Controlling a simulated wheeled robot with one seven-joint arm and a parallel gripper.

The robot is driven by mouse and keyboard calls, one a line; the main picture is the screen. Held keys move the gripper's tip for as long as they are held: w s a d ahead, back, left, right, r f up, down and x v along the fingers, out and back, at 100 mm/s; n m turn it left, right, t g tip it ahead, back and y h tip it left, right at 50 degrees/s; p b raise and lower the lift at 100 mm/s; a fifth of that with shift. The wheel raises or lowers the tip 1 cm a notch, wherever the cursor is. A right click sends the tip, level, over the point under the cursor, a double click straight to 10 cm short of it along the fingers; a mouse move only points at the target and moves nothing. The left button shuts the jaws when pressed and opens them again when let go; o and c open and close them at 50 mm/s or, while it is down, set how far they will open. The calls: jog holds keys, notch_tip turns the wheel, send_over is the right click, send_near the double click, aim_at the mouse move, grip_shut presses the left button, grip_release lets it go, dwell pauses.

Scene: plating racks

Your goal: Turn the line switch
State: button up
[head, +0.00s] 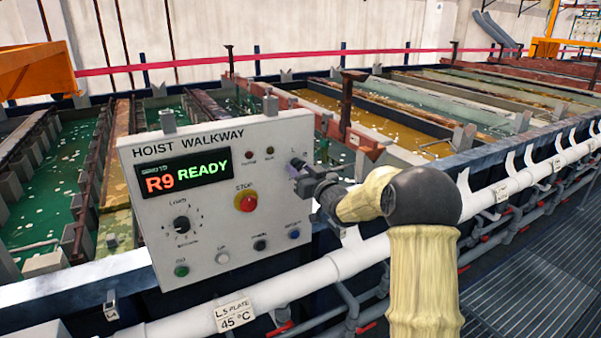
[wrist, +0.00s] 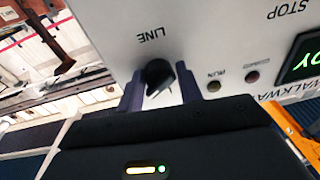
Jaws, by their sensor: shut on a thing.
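The line switch (wrist: 159,76) is a black rotary knob under the label LINE, on the white hoist walkway panel (head: 222,143). In the wrist view my gripper (wrist: 161,88) has its two dark fingers on either side of the knob, shut on it. In the head view my gripper (head: 303,172) reaches the panel's upper right, where it hides most of the switch. The display (head: 186,173) on the panel reads R9 READY.
The panel also carries a red stop button (head: 246,201), a black load knob (head: 182,225) and several small buttons along the bottom. Plating tanks with green and amber liquid (head: 368,119) lie behind. A white pipe (head: 345,262) runs along the front below the panel.

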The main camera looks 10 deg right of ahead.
jog(key=shift+d+r+m, duration=0.15)
jog(key=shift+r+m, duration=0.15)
jog(key=o, duration=0.9)
jog(key=shift+d, duration=0.1)
jog(key=shift+f, duration=0.15)
jog(key=shift+s+f, duration=0.1)
jog(key=b+v, duration=0.5)
jog(key=v, duration=1.2)
jog(key=shift+s, duration=0.1)
